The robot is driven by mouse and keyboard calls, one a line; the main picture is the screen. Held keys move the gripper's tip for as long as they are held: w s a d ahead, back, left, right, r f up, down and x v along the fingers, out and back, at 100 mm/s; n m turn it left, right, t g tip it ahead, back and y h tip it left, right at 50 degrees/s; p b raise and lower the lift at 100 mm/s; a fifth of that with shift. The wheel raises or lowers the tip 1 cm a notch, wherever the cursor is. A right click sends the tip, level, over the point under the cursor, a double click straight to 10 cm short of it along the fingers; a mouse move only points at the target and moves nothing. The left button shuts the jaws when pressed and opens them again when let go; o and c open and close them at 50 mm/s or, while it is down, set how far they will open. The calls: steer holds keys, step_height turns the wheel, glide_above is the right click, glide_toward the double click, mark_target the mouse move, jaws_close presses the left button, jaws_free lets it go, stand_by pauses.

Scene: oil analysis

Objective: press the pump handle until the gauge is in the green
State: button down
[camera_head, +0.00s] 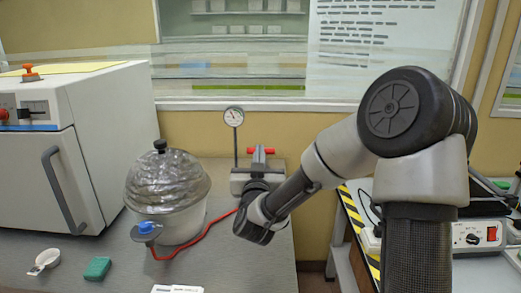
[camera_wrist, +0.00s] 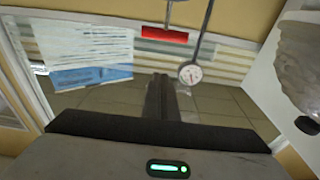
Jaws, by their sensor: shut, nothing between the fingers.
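The pump handle is a red crossbar (camera_head: 270,151) on the bench near the wall. In the wrist view, which looks upside down, it is the red bar (camera_wrist: 165,35) at the top. The round white gauge (camera_head: 234,116) stands on a thin post left of the handle and shows in the wrist view (camera_wrist: 190,73); its needle and colours are too small to read. My gripper (camera_head: 259,149) is shut and empty, its fingers (camera_wrist: 161,80) overlapping the middle of the handle in the head view. The wrist view shows a gap between fingers and bar. My gripper hides most of the pump body.
A glass vessel with a silvery domed cover (camera_head: 168,182) stands left of my gripper, with a red hose (camera_head: 190,243) running toward the pump. A white oven (camera_head: 80,150) fills the left.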

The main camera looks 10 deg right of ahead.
steer(key=w, duration=0.3)
steer(key=w+d+f, duration=0.1)
steer(key=w, duration=0.2)
steer(key=w+d+b, duration=0.1)
steer(key=w, duration=0.2)
steer(key=shift+f, duration=0.35)
steer(key=shift+s+a+f, duration=0.1)
steer(key=shift+f, duration=0.35)
steer(key=f+b, duration=0.1)
steer(key=b, duration=0.1)
steer(key=f+b, duration=0.1)
steer(key=f, duration=0.1)
steer(key=shift+a+b, duration=0.3)
steer(key=shift+b, duration=0.1)
steer(key=shift+d+f+b, duration=0.1)
steer(key=shift+f+b, duration=0.35)
steer(key=shift+b, duration=0.4)
steer(key=shift+d, duration=0.2)
